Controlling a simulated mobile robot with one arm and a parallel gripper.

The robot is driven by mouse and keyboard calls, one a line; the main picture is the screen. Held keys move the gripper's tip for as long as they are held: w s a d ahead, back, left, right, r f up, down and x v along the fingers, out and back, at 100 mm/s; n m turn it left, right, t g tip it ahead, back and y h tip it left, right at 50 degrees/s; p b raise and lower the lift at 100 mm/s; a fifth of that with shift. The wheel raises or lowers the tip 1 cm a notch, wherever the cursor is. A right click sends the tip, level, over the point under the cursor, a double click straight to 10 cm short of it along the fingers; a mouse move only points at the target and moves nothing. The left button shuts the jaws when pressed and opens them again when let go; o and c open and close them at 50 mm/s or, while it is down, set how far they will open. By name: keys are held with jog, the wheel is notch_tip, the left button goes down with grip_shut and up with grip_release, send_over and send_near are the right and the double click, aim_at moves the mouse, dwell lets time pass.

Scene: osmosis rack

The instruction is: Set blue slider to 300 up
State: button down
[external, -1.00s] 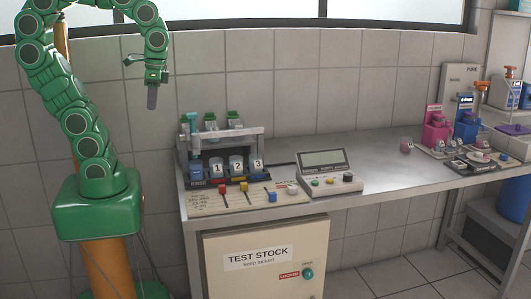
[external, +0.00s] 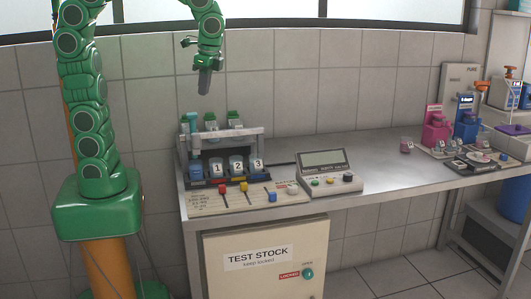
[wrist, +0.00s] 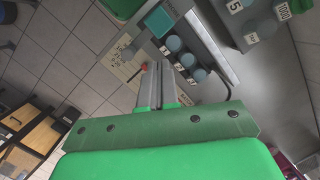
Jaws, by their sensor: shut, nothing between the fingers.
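The blue slider (external: 272,197) is a small blue knob near the front right of a pale slider panel (external: 240,205) on the bench. A red slider (external: 222,188) and a yellow slider (external: 244,186) sit to its left, a little farther back. My gripper (external: 204,87) is shut and empty, pointing down high above the rack behind the panel, well apart from the sliders. In the wrist view, the closed fingers (wrist: 158,75) cover part of the panel. A red knob (wrist: 146,66) shows beside them; I cannot make out the blue slider there.
A rack (external: 262,137) with bottles and numbered cups stands behind the panel. A console (external: 325,161) with a screen and buttons stands to the right, near a white knob (external: 292,188). The middle of the bench (external: 375,155) is clear. Pink and blue devices stand farther right.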

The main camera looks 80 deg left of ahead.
jog(key=w+d+m+y, duration=0.1)
jog(key=w+d+m, duration=0.4)
jog(key=w+d, duration=0.6)
jog(key=m+t+y, duration=0.1)
jog(key=m+t, duration=0.1)
jog(key=m, duration=0.5)
send_over(273, 197)
jog(key=d, duration=1)
notch_tip(273, 197, down, 6)
notch_tip(273, 197, down, 13)
jog(key=shift+r, duration=0.2)
jog(key=shift+a+f, duration=1.25)
jog(key=shift+f, duration=0.3)
jog(key=shift+a+f, duration=1.3)
jog(key=shift+f, duration=0.25)
jog(key=shift+a+f, duration=1.25)
jog(key=shift+f, duration=0.3)
